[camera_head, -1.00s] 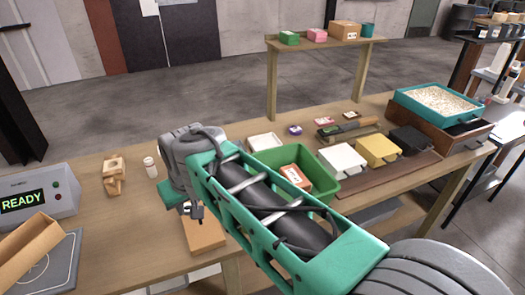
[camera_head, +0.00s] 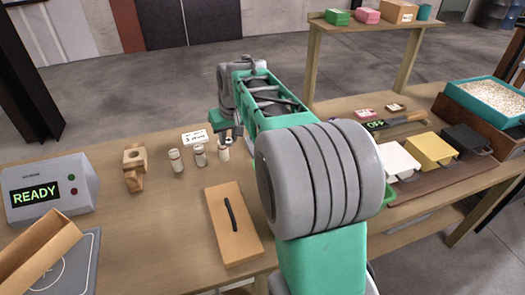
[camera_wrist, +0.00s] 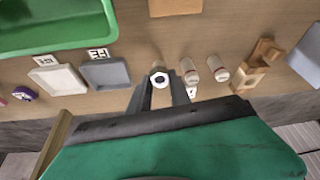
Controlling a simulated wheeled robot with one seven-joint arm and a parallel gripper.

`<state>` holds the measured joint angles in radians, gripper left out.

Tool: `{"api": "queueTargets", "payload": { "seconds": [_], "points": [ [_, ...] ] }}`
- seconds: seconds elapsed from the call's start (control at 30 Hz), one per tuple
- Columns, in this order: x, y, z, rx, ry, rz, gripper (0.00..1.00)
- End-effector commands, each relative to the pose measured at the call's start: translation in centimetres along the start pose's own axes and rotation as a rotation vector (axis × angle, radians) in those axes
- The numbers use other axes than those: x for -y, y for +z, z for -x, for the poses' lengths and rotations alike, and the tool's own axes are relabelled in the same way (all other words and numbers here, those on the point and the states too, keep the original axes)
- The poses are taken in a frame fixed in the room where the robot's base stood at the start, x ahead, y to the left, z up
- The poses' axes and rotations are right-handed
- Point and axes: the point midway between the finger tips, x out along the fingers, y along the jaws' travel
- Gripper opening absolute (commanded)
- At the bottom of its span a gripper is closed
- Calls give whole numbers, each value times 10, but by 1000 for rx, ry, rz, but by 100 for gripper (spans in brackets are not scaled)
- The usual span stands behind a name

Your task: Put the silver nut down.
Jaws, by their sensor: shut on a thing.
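The silver nut (camera_wrist: 159,80) is a small bright ring with a dark hole in the wrist view. It sits between the tips of my gripper (camera_wrist: 161,88), which is shut on it. A pale bottle partly shows just beyond the nut; I cannot tell whether the nut touches it. In the head view my gripper (camera_head: 229,138) is low over the table, close to the rightmost of three small bottles (camera_head: 223,151). I cannot make out the nut in that view.
Two more bottles (camera_head: 199,155) (camera_head: 176,160) and a wooden piece (camera_head: 134,167) stand to the left. A light tray (camera_wrist: 60,80) and a grey tray (camera_wrist: 105,73) lie near a green bin (camera_wrist: 55,28).

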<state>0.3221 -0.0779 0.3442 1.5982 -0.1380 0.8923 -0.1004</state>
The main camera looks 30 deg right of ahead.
Motion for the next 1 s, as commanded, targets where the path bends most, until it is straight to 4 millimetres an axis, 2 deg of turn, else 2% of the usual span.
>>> {"api": "queueTargets", "payload": {
  "seconds": [0.03,0.1,0.37,0.67,0.7,0.9,1.0],
  "points": [
    [-19,-6,-15,1,5,-13,0],
    [-36,-13,-24,-1,8,-20,0],
    [-70,-26,-42,-1,9,-25,0],
    [-129,-47,-83,0,8,-23,0],
    [-134,-46,-93,2,7,-23,0],
    [-159,-46,-130,-1,8,-21,0],
    [-164,-46,-140,-2,8,-19,0]
  ]
}}
